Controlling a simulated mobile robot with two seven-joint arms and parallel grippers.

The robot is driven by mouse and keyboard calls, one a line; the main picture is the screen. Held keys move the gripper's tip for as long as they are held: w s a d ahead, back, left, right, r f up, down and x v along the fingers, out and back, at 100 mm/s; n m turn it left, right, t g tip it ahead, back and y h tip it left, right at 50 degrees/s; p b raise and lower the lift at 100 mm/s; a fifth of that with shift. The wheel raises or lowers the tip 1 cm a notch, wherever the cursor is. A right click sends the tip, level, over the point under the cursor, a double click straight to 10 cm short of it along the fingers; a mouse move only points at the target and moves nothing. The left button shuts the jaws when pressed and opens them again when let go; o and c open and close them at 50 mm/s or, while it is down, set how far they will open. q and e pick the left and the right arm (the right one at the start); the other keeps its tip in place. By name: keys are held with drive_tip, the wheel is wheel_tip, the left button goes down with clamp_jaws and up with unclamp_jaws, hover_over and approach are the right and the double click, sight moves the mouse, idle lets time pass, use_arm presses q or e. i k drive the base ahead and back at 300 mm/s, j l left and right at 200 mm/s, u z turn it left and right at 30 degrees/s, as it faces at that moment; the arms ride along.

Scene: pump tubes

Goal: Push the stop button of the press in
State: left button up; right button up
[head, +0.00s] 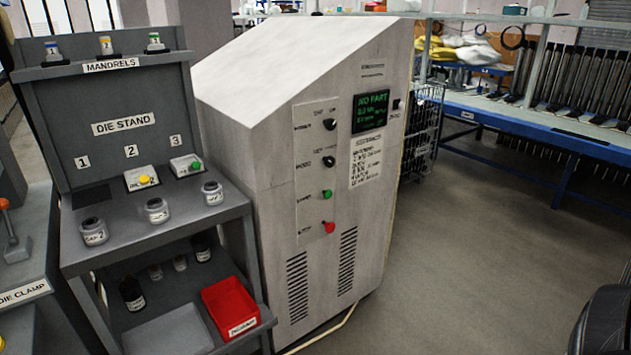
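The press cabinet (268,150) is pale grey and stands in the middle of the head view. A red round button (329,227) sits lowest on its control strip; its small label is too blurred to read surely, and I cannot tell whether it is pressed in. A green button (327,193) sits above it, with two black knobs (329,124) higher up. The screen (371,110) shows "NO PART" in green. Neither of my grippers shows in the head view.
The die stand (140,105) with jars, pads and a red bin (231,307) stands close on the left of the cabinet. A blue-edged bench (530,119) runs behind on the right. Bare floor (470,260) lies right of the cabinet; a pale cable (325,332) lies at its foot.

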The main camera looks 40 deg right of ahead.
sight(330, 227)
drive_tip(key=z, duration=1.3)
drive_tip(key=i+l, duration=0.2)
drive_tip(key=l, duration=0.15)
drive_tip(key=i+l, duration=0.15)
drive_tip(key=l, duration=0.2)
drive_tip(key=i+l+u, duration=0.1)
drive_tip(key=l, duration=0.3)
drive_tip(key=i+l, duration=0.25)
drive_tip(key=i+l+u, duration=0.1)
drive_tip(key=l, duration=0.4)
drive_tip(key=i+l, duration=0.4)
drive_tip(key=l, duration=0.35)
drive_tip(key=i+l+u, duration=0.1)
drive_tip(key=l, duration=0.3)
